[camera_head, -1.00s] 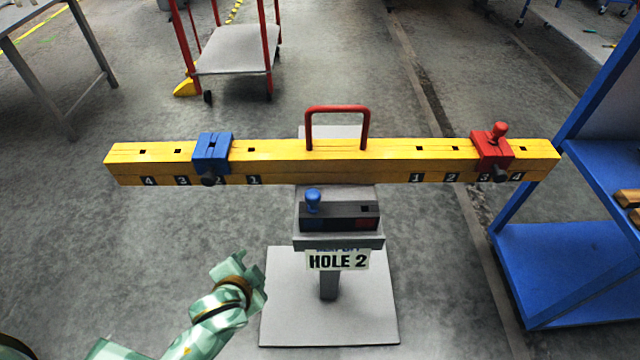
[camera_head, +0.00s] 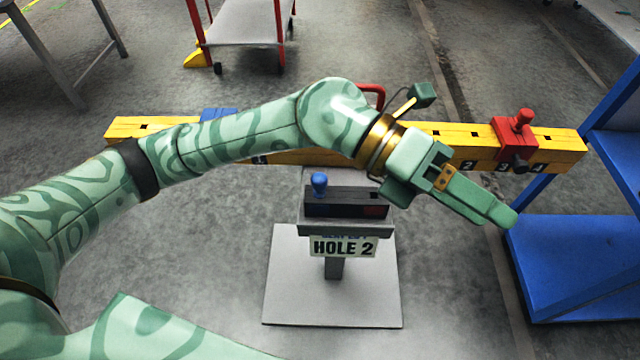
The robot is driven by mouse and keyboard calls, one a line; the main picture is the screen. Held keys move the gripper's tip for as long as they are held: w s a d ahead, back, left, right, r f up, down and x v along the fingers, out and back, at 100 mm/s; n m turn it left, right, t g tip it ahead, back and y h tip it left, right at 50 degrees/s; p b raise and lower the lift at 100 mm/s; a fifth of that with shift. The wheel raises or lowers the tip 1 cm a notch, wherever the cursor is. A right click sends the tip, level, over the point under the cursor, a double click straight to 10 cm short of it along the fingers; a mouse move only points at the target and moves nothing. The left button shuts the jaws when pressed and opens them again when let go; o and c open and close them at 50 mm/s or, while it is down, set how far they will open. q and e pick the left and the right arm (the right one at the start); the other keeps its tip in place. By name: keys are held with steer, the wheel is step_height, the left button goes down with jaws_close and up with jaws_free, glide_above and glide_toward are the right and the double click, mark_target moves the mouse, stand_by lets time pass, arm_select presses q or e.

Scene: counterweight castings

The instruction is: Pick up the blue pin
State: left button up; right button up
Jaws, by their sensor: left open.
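The blue pin (camera_head: 319,183) stands upright in the left part of a dark holder (camera_head: 346,203) on a stand, its round knob showing and its lower part hidden in the holder. My left gripper (camera_head: 496,214) is open and empty, to the right of the holder and in front of the beam's right half. Its fingers point right and toward the viewer, well apart from the pin. My left arm (camera_head: 240,135) crosses the view above the pin and does not cover it. My right gripper is not in view.
A yellow beam (camera_head: 555,143) runs behind, partly hidden by my arm. It carries a blue casting (camera_head: 219,113), mostly covered, and a red casting (camera_head: 511,140) with a red pin. The stand bears a "HOLE 2" sign (camera_head: 343,247). A blue shelf (camera_head: 580,265) stands at right.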

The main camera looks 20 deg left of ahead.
arm_select(q)
steer(key=w+a+f+m+y, duration=0.1)
steer(key=w+a+f+y, duration=0.1)
steer(key=a+f+y, duration=0.25)
steer(key=n+t+y, duration=0.4)
steer(key=y, duration=0.7)
glide_above(319, 177)
step_height(319, 177, down, 10)
steer(key=shift+s+a+f+b, duration=0.15)
steer(key=shift+f+b, duration=0.05)
steer(key=shift+b, duration=1.05)
steer(key=f, duration=0.2)
steer(key=f+b, duration=0.1)
steer(key=f, duration=0.2)
steer(key=shift+w+d+f+b, duration=0.2)
steer(key=shift+w+f+b, duration=0.05)
steer(key=shift+f+b, duration=0.15)
steer(key=shift+r, duration=0.1)
steer(key=shift+c, duration=0.8)
jaws_close()
